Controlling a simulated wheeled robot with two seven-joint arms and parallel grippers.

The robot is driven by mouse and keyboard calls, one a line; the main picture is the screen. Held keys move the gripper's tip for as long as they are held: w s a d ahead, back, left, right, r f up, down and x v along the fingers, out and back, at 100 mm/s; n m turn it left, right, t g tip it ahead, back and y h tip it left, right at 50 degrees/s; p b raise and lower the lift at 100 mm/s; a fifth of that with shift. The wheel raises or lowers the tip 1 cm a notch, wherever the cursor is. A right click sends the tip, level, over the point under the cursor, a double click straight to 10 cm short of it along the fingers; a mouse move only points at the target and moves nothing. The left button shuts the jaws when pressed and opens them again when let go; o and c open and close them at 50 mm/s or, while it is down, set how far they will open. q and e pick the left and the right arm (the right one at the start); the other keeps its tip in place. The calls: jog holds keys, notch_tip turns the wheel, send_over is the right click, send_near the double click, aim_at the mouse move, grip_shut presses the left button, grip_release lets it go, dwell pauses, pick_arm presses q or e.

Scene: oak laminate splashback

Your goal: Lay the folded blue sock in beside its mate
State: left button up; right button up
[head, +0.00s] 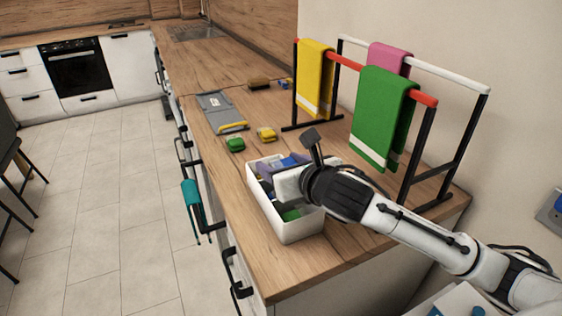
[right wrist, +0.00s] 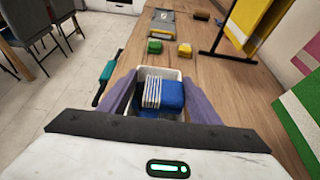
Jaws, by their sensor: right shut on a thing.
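The folded blue sock (right wrist: 172,93), with white stripes and a dark part on its left, is between the purple fingers of my right gripper (right wrist: 159,80). In the head view the right gripper (head: 277,172) is low over a white box (head: 300,231), its fingers at the opening. The gripper is shut on the sock. Another blue patch (right wrist: 148,114) shows below the sock in the right wrist view; I cannot tell whether it is the mate. A green item (head: 291,214) lies in the near end of the box. My arm hides much of the inside. My left gripper is out of view.
A green bundle (head: 236,144) and a yellow bundle (head: 266,134) lie behind the box, near a grey flat item (head: 215,107). A rack with yellow (head: 315,75) and green (head: 382,115) towels stands to the right. The counter's open edge is left of the box.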

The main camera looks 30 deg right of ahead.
jog(key=shift+f+b, duration=0.75)
jog(key=shift+f, duration=1.05)
jog(key=shift+s+f, duration=0.2)
jog(key=shift+f, duration=0.6)
jog(key=o, duration=1.1)
jog(key=shift+s, duration=0.1)
jog(key=v, duration=0.3)
jog(key=r+v, duration=0.1)
jog(key=v, duration=0.6)
jog(key=shift+r, duration=0.5)
